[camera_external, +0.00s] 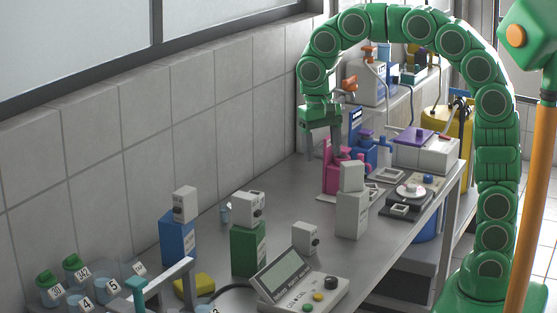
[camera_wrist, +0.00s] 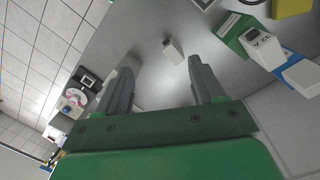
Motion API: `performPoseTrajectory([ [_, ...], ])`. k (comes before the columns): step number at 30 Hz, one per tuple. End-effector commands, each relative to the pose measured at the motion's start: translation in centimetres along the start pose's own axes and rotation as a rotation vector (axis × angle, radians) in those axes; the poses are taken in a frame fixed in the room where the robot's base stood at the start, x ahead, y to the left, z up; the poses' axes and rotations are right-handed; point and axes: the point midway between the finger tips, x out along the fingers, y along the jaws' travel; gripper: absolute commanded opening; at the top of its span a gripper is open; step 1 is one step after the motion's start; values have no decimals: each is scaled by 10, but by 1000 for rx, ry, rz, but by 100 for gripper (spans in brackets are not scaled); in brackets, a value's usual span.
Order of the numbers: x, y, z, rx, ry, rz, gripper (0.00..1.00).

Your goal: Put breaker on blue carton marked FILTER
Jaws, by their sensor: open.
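A small white breaker (camera_external: 306,238) stands alone on the grey bench; in the wrist view a lone white box (camera_wrist: 173,51) stands beyond my fingertips. A blue carton (camera_external: 178,241) stands near the wall with a white breaker (camera_external: 185,205) on top. I cannot read a FILTER mark on it. A green carton (camera_external: 248,250) beside it bears another white breaker (camera_external: 249,209). In the wrist view the blue carton (camera_wrist: 303,76) is at the right edge. My gripper (camera_external: 322,146) is open and empty, pointing down above the back of the bench; its two spread fingers (camera_wrist: 160,82) show in the wrist view.
A white carton with a white box (camera_external: 352,176) on top and a pink stand (camera_external: 329,180) are near my gripper. A meter (camera_external: 300,283), a yellow object (camera_external: 194,285) and capped labelled jars (camera_external: 50,290) crowd the front. Bench around the lone breaker is mostly clear.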

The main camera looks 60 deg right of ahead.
Motion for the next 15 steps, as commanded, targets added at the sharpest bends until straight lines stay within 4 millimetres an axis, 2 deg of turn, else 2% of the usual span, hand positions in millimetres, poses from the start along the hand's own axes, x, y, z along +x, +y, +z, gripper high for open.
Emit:
performPoseTrajectory([
  [3,6,28,20,-66,-8,6,68],
  [15,40,112,86,-298,-28,15,68],
])
